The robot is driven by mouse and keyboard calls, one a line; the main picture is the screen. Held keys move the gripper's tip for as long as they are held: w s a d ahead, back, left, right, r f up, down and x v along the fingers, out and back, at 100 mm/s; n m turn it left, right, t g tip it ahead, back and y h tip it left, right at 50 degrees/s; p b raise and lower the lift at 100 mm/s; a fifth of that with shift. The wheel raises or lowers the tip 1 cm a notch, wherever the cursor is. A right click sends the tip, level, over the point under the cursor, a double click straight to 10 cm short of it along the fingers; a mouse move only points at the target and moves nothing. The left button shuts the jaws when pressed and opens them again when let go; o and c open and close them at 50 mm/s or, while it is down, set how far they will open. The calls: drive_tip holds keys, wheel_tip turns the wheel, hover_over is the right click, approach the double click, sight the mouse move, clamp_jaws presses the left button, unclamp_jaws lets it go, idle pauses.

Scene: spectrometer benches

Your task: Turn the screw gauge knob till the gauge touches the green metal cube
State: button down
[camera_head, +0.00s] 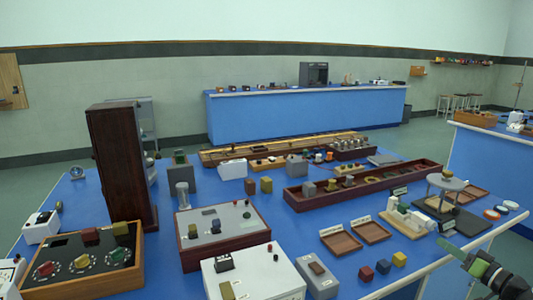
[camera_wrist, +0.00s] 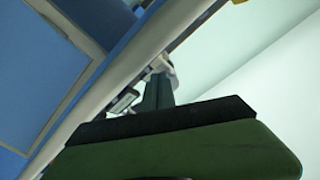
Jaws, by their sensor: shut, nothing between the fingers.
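My gripper (camera_head: 449,247) is at the right front, by the near edge of the blue bench. It is shut and empty, with its green finger pointing left. Its green and black finger also fills the bottom of the wrist view (camera_wrist: 180,150). A cream board (camera_head: 404,222) carries small white and green blocks on the bench, beyond and left of my gripper. A small green block (camera_head: 402,208) shows there; I cannot tell if it is the metal cube. The screw gauge and its knob are too small to make out for certain. My gripper is apart from the board.
A stand with a round grey top (camera_head: 446,182) rises from a black base beside the board. Two brown trays (camera_head: 340,241) (camera_head: 371,231) lie left of it. Small coloured cubes (camera_head: 383,267) sit near the front edge.

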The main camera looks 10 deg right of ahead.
sight(431, 248)
drive_tip(key=shift+x, duration=1.8)
drive_tip(key=shift+r, duration=0.1)
drive_tip(key=shift+s+a+r, duration=0.1)
drive_tip(key=shift+s+a, duration=0.05)
drive_tip(key=shift+a, duration=0.15)
drive_tip(key=shift+a+r+p, duration=0.1)
drive_tip(key=shift+a+p, duration=0.15)
drive_tip(key=shift+p, duration=0.05)
drive_tip(key=shift+s+a+r+p, duration=0.1)
drive_tip(key=shift+a+r+p, duration=0.2)
drive_tip(key=shift+a, duration=0.1)
drive_tip(key=shift+a+r, duration=0.1)
